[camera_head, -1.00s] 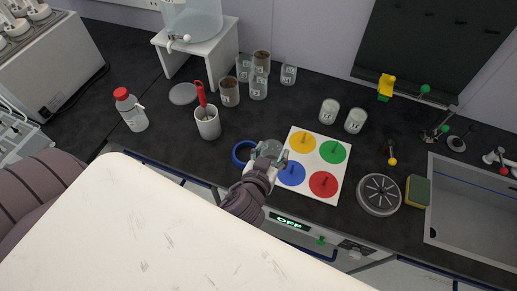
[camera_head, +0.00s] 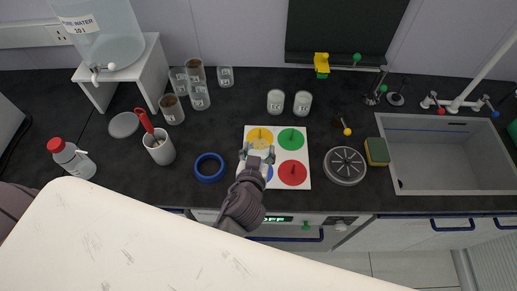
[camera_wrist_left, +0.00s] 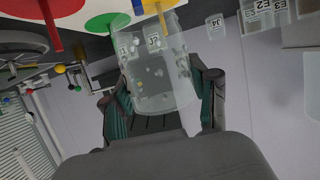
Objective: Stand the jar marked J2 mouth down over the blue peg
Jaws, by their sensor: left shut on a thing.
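My left gripper (camera_head: 257,154) is over the front left of the white peg board (camera_head: 304,152). In the wrist view its fingers (camera_wrist_left: 160,110) are shut around a clear jar (camera_wrist_left: 160,82), whose label seems to read J2. The jar is see-through and hard to make out in the head view; I cannot tell which end is its mouth. The blue disc (camera_head: 268,172) on the board is mostly hidden by my gripper, and I cannot make out its peg in the head view. Yellow, green and red discs with pegs show beside it. My right gripper is not in view.
A blue ring (camera_head: 209,167) lies left of the board. A white mug (camera_head: 159,149), a red-capped bottle (camera_head: 72,160) and several jars stand farther left. Two jars (camera_head: 276,101) stand behind the board. A round grey rack (camera_head: 344,166), a sponge (camera_head: 376,151) and the sink (camera_head: 451,150) are right.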

